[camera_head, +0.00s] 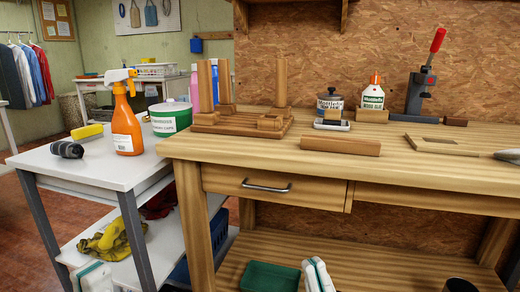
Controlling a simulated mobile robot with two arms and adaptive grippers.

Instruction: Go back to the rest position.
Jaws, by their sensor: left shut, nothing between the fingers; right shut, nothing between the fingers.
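The wooden workbench (400,165) stands in front of me on the right. The white table (105,168) stands to its left.
The workbench holds a wooden block stand (240,128), wood pieces, a glue bottle (372,98) and a red-handled clamp (424,80). An orange spray bottle (126,130) and a tub (170,119) stand on the white table. A green tray (270,277) lies below. Red floor shows left.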

